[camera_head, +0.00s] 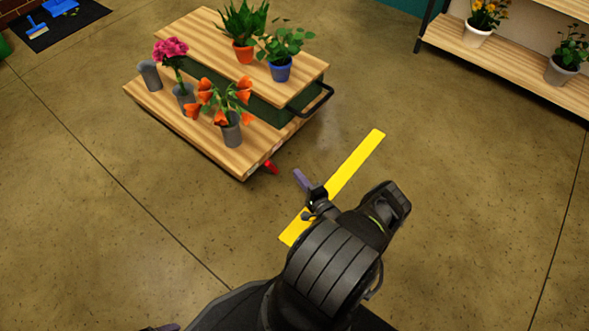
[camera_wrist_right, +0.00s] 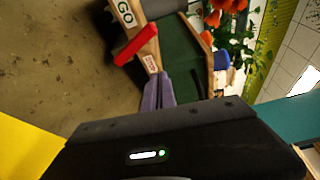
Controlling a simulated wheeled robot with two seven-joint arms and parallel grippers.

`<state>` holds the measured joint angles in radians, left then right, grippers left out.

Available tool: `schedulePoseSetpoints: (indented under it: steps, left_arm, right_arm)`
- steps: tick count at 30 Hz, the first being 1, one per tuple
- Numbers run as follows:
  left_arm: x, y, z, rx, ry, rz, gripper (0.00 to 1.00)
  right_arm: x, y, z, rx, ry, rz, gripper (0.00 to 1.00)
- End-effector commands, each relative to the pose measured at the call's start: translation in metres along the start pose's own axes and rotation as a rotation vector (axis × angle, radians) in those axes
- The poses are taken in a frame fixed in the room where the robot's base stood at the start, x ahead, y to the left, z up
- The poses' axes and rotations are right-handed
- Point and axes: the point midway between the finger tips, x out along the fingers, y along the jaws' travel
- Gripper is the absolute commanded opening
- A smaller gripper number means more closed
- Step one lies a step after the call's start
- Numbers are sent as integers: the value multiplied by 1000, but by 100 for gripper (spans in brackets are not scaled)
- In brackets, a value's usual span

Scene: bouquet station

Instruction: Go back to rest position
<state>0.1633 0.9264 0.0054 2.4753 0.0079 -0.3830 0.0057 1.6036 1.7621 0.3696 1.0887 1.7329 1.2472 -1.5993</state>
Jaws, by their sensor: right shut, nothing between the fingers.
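My right gripper (camera_head: 302,180) is held out over the bare floor, in front of the wooden cart (camera_head: 240,164) and clear of it. Its purple-grey fingers are shut with nothing between them; they also show in the right wrist view (camera_wrist_right: 158,92).
The cart bears grey vases, one with pink flowers (camera_head: 171,48), one with orange flowers (camera_head: 225,97), and potted plants (camera_head: 281,52). A red part (camera_head: 271,167) sticks out at its near corner. A yellow floor strip (camera_head: 356,163) runs beside my gripper. A plant shelf (camera_head: 505,60) stands at upper right.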

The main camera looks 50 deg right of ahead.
Motion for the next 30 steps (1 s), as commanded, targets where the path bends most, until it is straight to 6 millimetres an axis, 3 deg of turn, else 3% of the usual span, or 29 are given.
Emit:
schedulePoseSetpoints:
  steps: [20, 23, 26, 29, 30]
  left_arm:
    - [0, 0, 0, 0, 0, 0, 68]
    - [0, 0, 0, 0, 0, 0, 68]
    - [0, 0, 0, 0, 0, 0, 68]
    - [0, 0, 0, 0, 0, 0, 68]
    - [0, 0, 0, 0, 0, 0, 68]
  right_arm:
    - [2, 0, 4, 4, -13, 4, 0]
    - [9, 2, 22, 22, -62, 24, 0]
    - [19, 5, 60, 61, -164, 70, 0]
    - [27, 10, 118, 110, -320, 150, 0]
    - [28, 12, 147, 130, -396, 194, 0]
